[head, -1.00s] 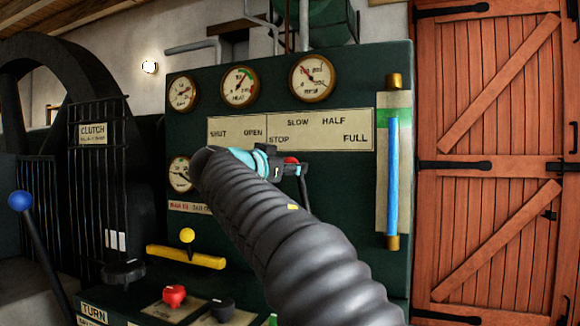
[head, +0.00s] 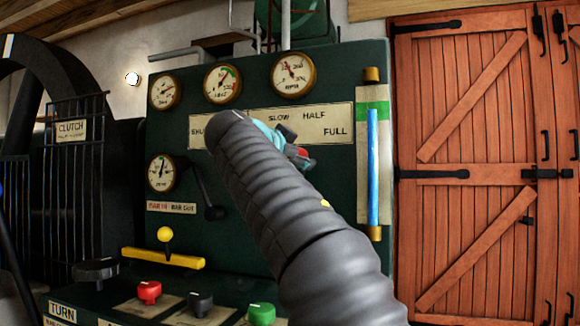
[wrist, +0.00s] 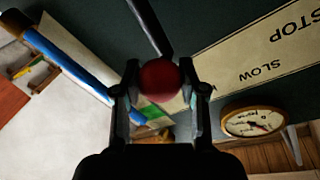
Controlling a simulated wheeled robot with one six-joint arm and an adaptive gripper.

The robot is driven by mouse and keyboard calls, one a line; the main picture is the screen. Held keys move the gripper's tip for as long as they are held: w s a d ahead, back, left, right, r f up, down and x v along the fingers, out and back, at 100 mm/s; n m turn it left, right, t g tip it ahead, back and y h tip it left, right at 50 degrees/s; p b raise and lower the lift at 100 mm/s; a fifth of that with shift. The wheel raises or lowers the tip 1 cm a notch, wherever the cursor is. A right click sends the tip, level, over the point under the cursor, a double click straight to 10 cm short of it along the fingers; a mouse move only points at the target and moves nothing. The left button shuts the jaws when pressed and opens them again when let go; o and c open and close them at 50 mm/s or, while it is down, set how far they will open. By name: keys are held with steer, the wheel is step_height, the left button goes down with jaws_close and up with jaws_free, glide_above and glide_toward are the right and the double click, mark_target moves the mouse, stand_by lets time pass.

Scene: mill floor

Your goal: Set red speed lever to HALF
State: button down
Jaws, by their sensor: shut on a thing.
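The red speed lever's round red knob (wrist: 160,80) sits between the two fingers of my gripper (wrist: 158,92) in the wrist view, and the fingers are shut on it. Its dark rod (wrist: 149,22) runs up and left from the knob. In the head view, the red knob (head: 302,153) shows partly at my gripper (head: 306,160), below the word HALF and a little to its left. The cream scale plate (head: 340,112) reads SLOW, HALF and FULL; my arm hides part of it, including STOP. The lever's pivot is hidden.
A blue sight tube (head: 373,165) stands right of the scale. A dark-handled lever (head: 208,200) hangs left of my arm. A yellow lever (head: 165,245), a red knob (head: 149,292) and a green knob (head: 261,313) are lower. Red doors (head: 480,160) stand at right.

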steer(key=c, duration=0.6)
jaws_free()
steer(key=shift+c, duration=0.2)
steer(key=v, duration=1.2)
